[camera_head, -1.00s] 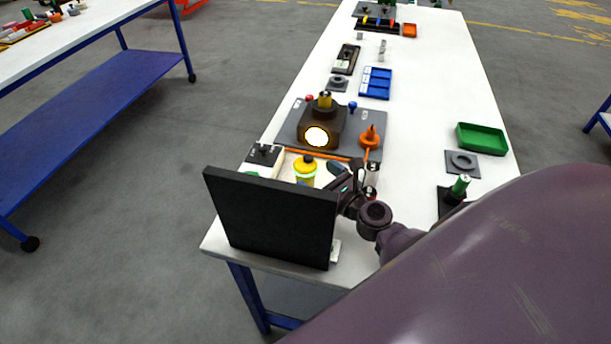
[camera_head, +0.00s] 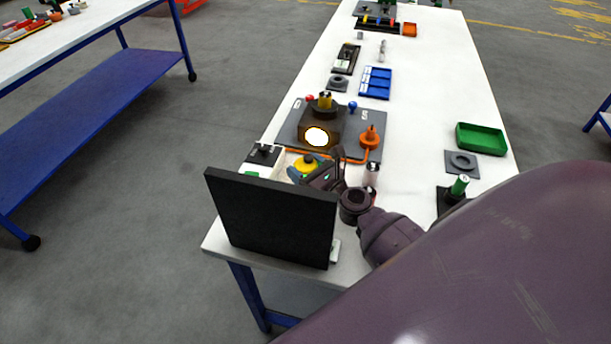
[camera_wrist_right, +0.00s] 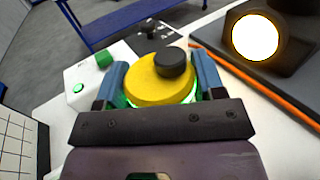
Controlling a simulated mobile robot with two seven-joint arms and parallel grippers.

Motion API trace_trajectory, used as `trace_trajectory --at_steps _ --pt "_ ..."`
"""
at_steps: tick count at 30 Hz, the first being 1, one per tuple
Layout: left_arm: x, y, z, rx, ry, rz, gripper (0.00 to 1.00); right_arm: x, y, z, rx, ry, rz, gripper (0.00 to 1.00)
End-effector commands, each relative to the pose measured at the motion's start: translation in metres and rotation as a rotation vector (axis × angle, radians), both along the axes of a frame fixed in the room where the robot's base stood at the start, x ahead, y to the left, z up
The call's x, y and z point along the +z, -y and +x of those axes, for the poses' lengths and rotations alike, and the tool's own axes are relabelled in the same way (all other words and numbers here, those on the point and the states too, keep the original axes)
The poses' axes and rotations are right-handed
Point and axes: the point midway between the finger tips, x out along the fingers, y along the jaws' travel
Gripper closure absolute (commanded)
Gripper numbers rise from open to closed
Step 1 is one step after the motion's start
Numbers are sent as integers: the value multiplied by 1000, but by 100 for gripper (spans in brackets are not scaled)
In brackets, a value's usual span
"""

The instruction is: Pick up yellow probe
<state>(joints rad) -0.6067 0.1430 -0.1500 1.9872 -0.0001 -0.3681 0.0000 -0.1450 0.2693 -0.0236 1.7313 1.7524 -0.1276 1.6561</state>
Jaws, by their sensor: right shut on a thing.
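The yellow probe (camera_head: 306,163) is a round yellow body with a dark cap on top. It stands behind the black panel (camera_head: 270,220) near the table's front end. In the right wrist view the yellow probe (camera_wrist_right: 158,82) sits between the two blue-grey fingers of my right gripper (camera_wrist_right: 162,85), which is shut on it. A green glow shows around the probe's lower edge. In the head view my right gripper (camera_head: 318,172) reaches the probe from the right, and the panel hides the probe's lower part. My left gripper is not in view.
A dark fixture with a bright round light (camera_head: 317,136) stands just behind on a grey plate. An orange cone-shaped part (camera_head: 369,138) and an orange cable lie beside it. A green tray (camera_head: 481,139) is at the right.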

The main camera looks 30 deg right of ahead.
Motion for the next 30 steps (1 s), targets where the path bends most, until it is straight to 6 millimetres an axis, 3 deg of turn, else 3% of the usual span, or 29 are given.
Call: trace_trajectory --at_steps 3,13,20,30 --pt "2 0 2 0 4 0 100 0 0 0 0 1 0 68" --pt "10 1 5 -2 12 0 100 8 0 0 0 1 -1 68" --pt "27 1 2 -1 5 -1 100 35 0 0 1 1 -4 68" --pt "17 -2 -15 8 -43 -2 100 66 0 2 6 13 -4 68"
